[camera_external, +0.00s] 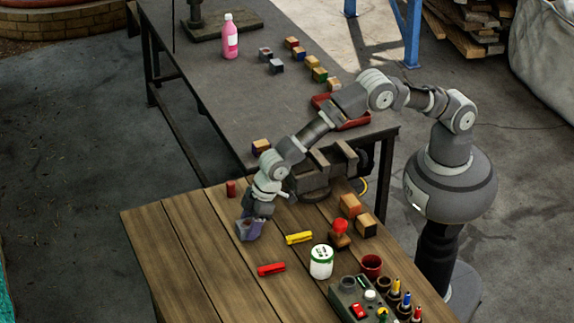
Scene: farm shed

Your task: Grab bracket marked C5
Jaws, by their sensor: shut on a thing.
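My gripper (253,217) points down over the left part of the wooden table. It is shut on a small purple-grey bracket-like piece (247,231), which hangs below the fingers at or just above the tabletop; I cannot tell if it touches. No C5 mark is legible on it at this size. The fingers and the lower arm hide its upper part.
A yellow piece (299,238) and a red piece (271,269) lie right and below. A white tub (321,262), a red-topped stamp (340,232) and a control box (360,300) stand further right. A vise (325,170) is behind.

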